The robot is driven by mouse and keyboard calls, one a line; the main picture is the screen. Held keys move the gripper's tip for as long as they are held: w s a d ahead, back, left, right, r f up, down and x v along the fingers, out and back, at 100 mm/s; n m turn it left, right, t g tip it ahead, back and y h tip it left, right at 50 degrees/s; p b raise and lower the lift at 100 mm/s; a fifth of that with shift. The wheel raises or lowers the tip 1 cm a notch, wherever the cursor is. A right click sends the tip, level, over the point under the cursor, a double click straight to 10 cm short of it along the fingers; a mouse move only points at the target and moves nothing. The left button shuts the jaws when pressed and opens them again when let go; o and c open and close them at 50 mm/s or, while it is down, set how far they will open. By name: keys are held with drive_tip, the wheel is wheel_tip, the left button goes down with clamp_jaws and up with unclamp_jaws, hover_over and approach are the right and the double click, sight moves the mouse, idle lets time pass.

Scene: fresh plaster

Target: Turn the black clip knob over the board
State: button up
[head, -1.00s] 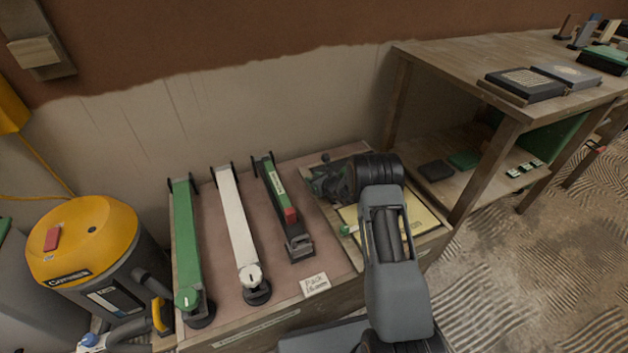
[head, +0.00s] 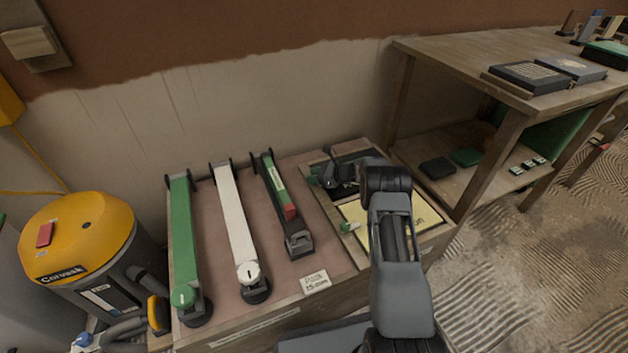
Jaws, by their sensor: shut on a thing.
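A black board (head: 374,154) lies on the right part of the bench top, behind a yellow board (head: 420,208) with partly hidden lettering. My arm reaches in from the front right. My gripper (head: 326,179) is a small dark shape at the left edge of the black board, pointing left and down. It is shut on the black clip knob there. The knob itself is hidden by the jaws and cannot be told apart from them. Small green spots show beside the jaws. A green and white clip (head: 349,226) sits at the yellow board's left edge.
Green (head: 181,240), white (head: 235,225) and dark (head: 276,185) long-armed tools lie left of the boards. A paper label (head: 315,283) is at the bench front. A yellow-topped vacuum (head: 80,235) stands left. A wooden table (head: 450,70) with a shelf stands right.

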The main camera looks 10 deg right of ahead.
drive_tip(key=shift+f+n+g+y+b, duration=0.2)
drive_tip(key=shift+n+g+y+b, duration=0.3)
drive_tip(key=shift+n+g+b, duration=0.55)
drive_tip(key=shift+r+n+g+y+b, duration=0.1)
drive_tip(key=shift+n+g+y+b, duration=0.2)
drive_tip(key=shift+n+g+b, duration=0.35)
drive_tip(key=shift+r+g, duration=0.1)
drive_tip(key=shift+g, duration=0.3)
drive_tip(key=o, duration=0.9)
drive_tip(key=shift+o, duration=0.2)
drive_tip(key=shift+r, duration=0.1)
drive_tip(key=p+v, duration=0.1)
drive_tip(key=v, duration=0.4)
drive_tip(key=p+v, duration=0.1)
drive_tip(key=v, duration=0.5)
drive_tip(key=shift+d, duration=0.35)
drive_tip(key=shift+v, duration=1.05)
drive_tip(key=shift+s+a, duration=0.1)
